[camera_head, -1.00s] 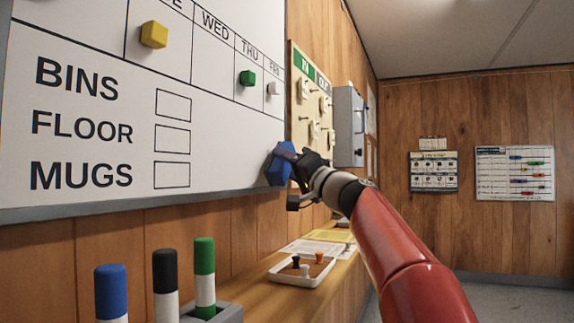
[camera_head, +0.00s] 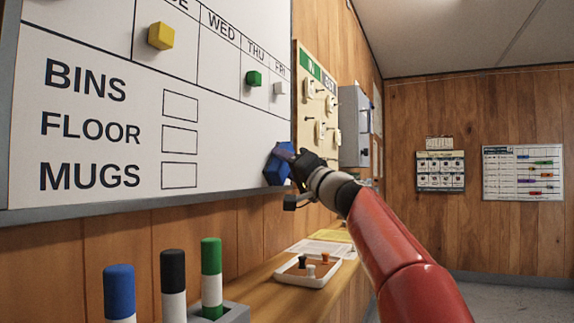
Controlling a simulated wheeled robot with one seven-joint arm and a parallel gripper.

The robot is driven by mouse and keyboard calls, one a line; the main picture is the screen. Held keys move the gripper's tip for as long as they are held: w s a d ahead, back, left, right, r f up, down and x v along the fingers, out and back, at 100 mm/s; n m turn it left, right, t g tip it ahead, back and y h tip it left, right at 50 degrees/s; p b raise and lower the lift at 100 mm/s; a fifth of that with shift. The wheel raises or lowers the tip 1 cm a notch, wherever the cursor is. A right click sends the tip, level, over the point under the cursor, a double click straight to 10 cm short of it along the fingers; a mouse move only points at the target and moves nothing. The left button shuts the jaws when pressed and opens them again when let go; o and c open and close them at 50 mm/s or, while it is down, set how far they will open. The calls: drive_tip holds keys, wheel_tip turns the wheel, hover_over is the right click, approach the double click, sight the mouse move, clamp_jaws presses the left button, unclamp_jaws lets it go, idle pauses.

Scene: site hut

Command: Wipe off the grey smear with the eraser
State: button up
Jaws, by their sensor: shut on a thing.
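A blue eraser (camera_head: 275,165) is at the lower right corner of the whiteboard (camera_head: 235,150). My gripper (camera_head: 293,160) is shut on the eraser from the right. The eraser is tilted and appears to be at or very near the board's face; I cannot tell whether it touches. I see no grey smear on the visible part of the board. The eraser and my gripper hide a small patch of the board's lower right corner.
A yellow magnet (camera_head: 161,36), a green magnet (camera_head: 253,78) and a white magnet (camera_head: 279,88) sit on the board. A key board (camera_head: 310,120) and grey box (camera_head: 353,125) are beyond. Below, the ledge (camera_head: 255,290) holds a marker holder (camera_head: 235,313) and white tray (camera_head: 290,279).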

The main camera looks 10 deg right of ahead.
drive_tip(key=shift+w+d+p, duration=0.4)
drive_tip(key=shift+w+d, duration=0.2)
drive_tip(key=shift+w, duration=0.15)
drive_tip(key=shift+w+d+p, duration=0.4)
drive_tip(key=shift+w+d, duration=0.15)
drive_tip(key=shift+w, duration=0.35)
drive_tip(key=shift+a+b, duration=0.1)
drive_tip(key=shift+b, duration=0.2)
drive_tip(key=shift+s+a+f+b, duration=0.15)
drive_tip(key=shift+s+a+b, duration=0.5)
drive_tip(key=shift+s+b, duration=0.2)
drive_tip(key=shift+s+a+b, duration=0.45)
drive_tip(key=shift+s, duration=0.1)
drive_tip(key=shift+s+a, duration=0.15)
